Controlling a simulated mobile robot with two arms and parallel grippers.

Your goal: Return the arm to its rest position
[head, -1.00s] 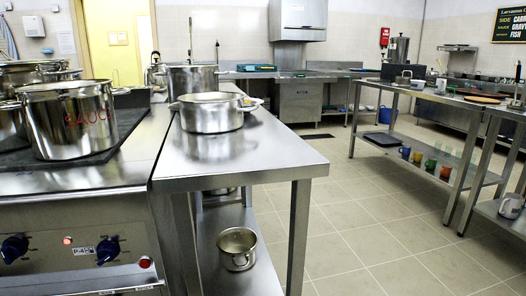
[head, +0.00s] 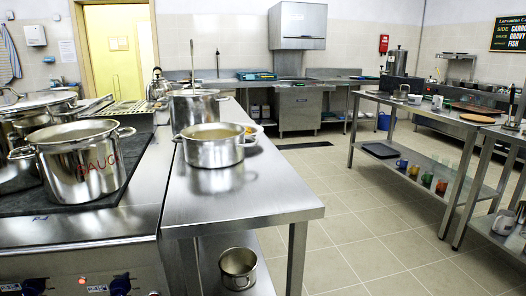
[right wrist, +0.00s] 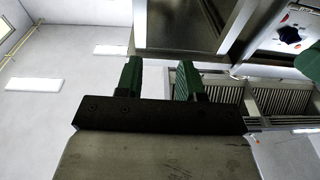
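My right gripper (right wrist: 158,80) shows in the right wrist view. Its two green fingers stand apart with nothing between them, so it is open and empty. Behind the fingers are a metal hood-like box and the pale ceiling or wall. Neither arm shows in the head view, and my left gripper is in no view.
A pot marked with red letters (head: 80,165) stands on the stove at left. A steel table (head: 240,195) holds a wide pot (head: 213,146); a small pot (head: 238,268) sits on its lower shelf. The tiled floor (head: 350,215) between the tables is clear.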

